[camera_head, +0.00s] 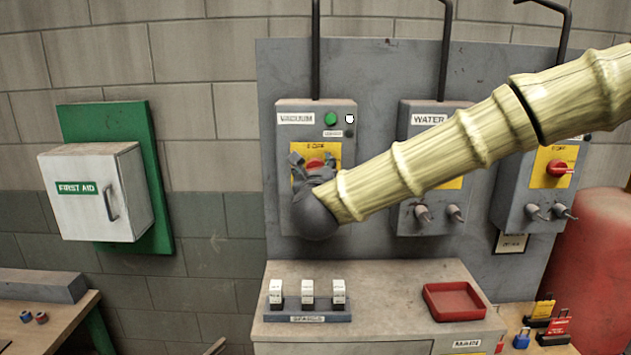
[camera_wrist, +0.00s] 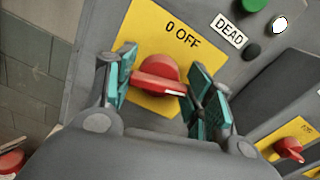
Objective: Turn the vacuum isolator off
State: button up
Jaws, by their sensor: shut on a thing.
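The vacuum isolator is a grey box (camera_head: 292,135) on the back panel, labelled VACUUM. Its red rotary knob (camera_head: 316,164) sits on a yellow plate; the knob also shows in the wrist view (camera_wrist: 157,73). The plate reads "0 OFF" above the knob. The knob's bar lies across, roughly parallel to that lettering, with a white mark toward its right end. My gripper (camera_head: 313,162) reaches in from the right and is shut on the knob, its teal-padded fingers (camera_wrist: 163,85) on either side. A green lamp (camera_head: 333,118) and a white lamp (camera_head: 350,118) are on the box.
The water isolator (camera_head: 418,215) stands close to the right, its knob hidden behind my arm. A third isolator with a red knob (camera_head: 560,168) is further right. Below are a cabinet with small blocks (camera_head: 308,290) and a red tray (camera_head: 453,301). A first-aid box (camera_head: 95,215) hangs left.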

jog(key=n+b, duration=0.1)
jog(key=b, duration=0.1)
jog(key=n+b, duration=0.1)
jog(key=n, duration=0.1)
jog(key=shift+f+n+b, duration=0.2)
jog(key=shift+n+b, duration=0.1)
jog(key=shift+b, duration=0.05)
jog(key=n+b, duration=0.2)
jog(key=n, duration=0.1)
jog(key=shift+a+n, duration=0.1)
jog(key=shift+n, duration=0.2)
jog(key=n+b, duration=0.2)
jog(key=n, duration=0.2)
jog(key=shift+a+n, duration=0.1)
jog(key=shift+n, duration=0.2)
jog(key=shift+n+b, duration=0.35)
jog(key=shift+n, duration=1.15)
jog(key=o, duration=0.7)
jog(key=shift+o, duration=0.2)
